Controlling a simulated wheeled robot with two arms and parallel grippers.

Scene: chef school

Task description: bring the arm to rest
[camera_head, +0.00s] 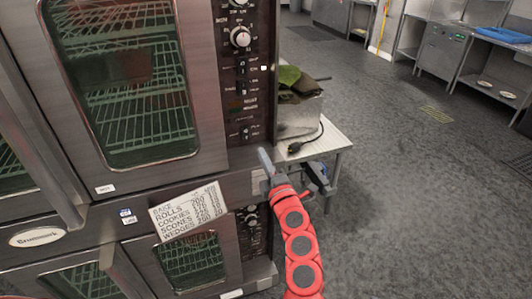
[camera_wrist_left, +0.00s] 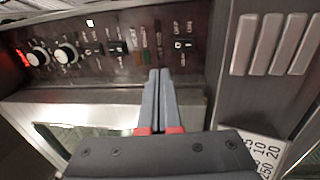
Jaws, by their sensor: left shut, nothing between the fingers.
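My left arm is red and comes up from the bottom of the head view. Its left gripper (camera_head: 264,157) is at the right edge of the oven front, below the upper control panel (camera_head: 243,75). In the left wrist view the two grey fingers (camera_wrist_left: 159,74) lie together, shut and empty. They point toward the dark panel with its knobs and switches; I cannot tell whether the tips touch it. My right gripper is in neither view.
The stacked steel oven (camera_head: 222,185) fills the left side, with glass doors and a paper label (camera_head: 188,212). A small white table (camera_head: 334,139) beside it holds a metal box (camera_head: 298,118) with cloths on top. Grey floor (camera_head: 430,200) at the right is clear.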

